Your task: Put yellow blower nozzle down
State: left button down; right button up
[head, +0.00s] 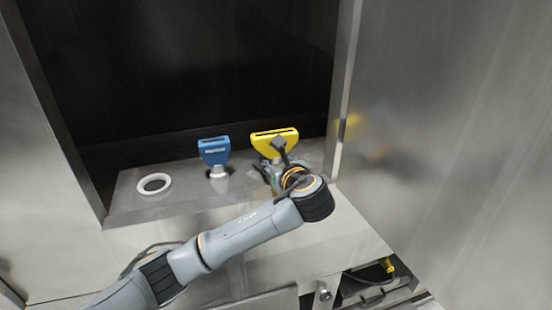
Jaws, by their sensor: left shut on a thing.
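The yellow blower nozzle (268,139) is a wide, flat yellow piece with a dark slot along its top. It stands roughly upright over the right part of the grey ledge in the washer opening. My left gripper (279,160) is shut on it from the front, and the gripper and wrist hide its lower part. I cannot tell whether its base touches the ledge. A blue nozzle (213,150) stands upright on a light metal fitting to its left. My right gripper is not in view.
A white ring (154,183) lies on the left of the ledge (190,199). A metal wall (450,120) rises close on the right and reflects the yellow nozzle. The dark opening lies behind. A small yellow part (388,265) is low at the right.

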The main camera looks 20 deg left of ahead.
pick_arm(q)
jog(key=shift+f, duration=0.1)
jog(key=c, duration=0.7)
grip_release()
jog(key=shift+c, duration=0.2)
jog(key=shift+s, duration=0.1)
jog(key=b+v, duration=0.1)
jog(key=v, duration=1.1)
